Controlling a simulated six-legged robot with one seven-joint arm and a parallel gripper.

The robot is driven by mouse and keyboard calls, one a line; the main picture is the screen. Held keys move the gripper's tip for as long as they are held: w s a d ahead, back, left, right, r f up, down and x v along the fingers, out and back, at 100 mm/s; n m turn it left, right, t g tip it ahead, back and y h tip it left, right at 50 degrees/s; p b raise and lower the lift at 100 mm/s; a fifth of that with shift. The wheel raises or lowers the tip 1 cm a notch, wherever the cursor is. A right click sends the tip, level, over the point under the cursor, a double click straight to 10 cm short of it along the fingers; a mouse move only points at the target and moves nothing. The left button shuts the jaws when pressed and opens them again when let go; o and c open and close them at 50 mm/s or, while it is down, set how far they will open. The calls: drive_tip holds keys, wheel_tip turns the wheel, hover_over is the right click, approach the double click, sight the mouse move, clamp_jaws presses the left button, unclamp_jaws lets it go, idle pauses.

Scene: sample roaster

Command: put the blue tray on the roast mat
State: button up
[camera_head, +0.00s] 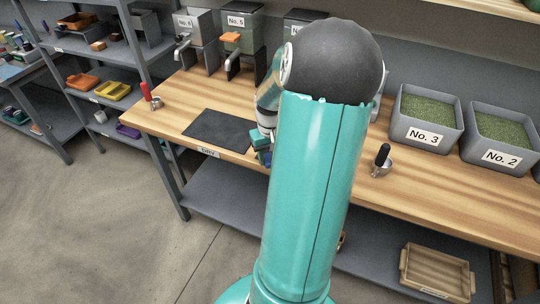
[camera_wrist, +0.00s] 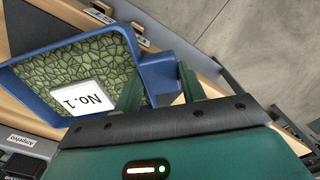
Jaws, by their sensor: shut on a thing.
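The blue tray (camera_wrist: 148,57) fills the left of the wrist view. It holds green beans and a white card reading "No.1", seen upside down. My gripper (camera_wrist: 160,70) is shut on a blue part at the tray's right side, with one green finger on each side of it. In the head view my gripper (camera_head: 264,143) is mostly hidden behind my arm, and only a small bit of blue shows beside it. The dark roast mat (camera_head: 218,131) lies bare on the wooden bench, just left of my gripper.
Grey bins No. 3 (camera_head: 426,117) and No. 2 (camera_head: 500,135) stand on the right of the bench (camera_head: 450,185). A black-handled scoop (camera_head: 381,162) lies nearer. Dispensers, including No. 5 (camera_head: 240,40), stand at the back. A red-handled tool (camera_head: 150,97) is at the left end.

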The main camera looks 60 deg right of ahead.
drive_tip(key=shift+f, duration=0.2)
drive_tip(key=o, duration=1.2)
drive_tip(key=shift+w, duration=0.1)
wheel_tip(320, 180, up, 12)
drive_tip(key=w+a+r+n+t+h, duration=0.1)
drive_tip(key=w+a+r+n, duration=0.15)
drive_tip(key=a, duration=0.65)
drive_tip(key=w+a+r+n+h, duration=0.1)
drive_tip(key=w+a+r, duration=0.3)
drive_tip(key=a, duration=0.5)
drive_tip(key=s+a+n+t, duration=0.1)
drive_tip(key=s+a, duration=0.1)
drive_tip(key=a, duration=0.4)
drive_tip(key=s+a+r+n+t+y, duration=0.1)
drive_tip(key=s+a+t, duration=0.1)
drive_tip(key=a, duration=0.5)
drive_tip(key=s+a+r+n+t+y, duration=0.1)
drive_tip(key=s+a, duration=0.1)
drive_tip(key=a, duration=0.5)
drive_tip(key=shift+a+r+n+t, duration=0.15)
drive_tip(key=shift+n+t, duration=0.15)
drive_tip(key=shift+n, duration=0.05)
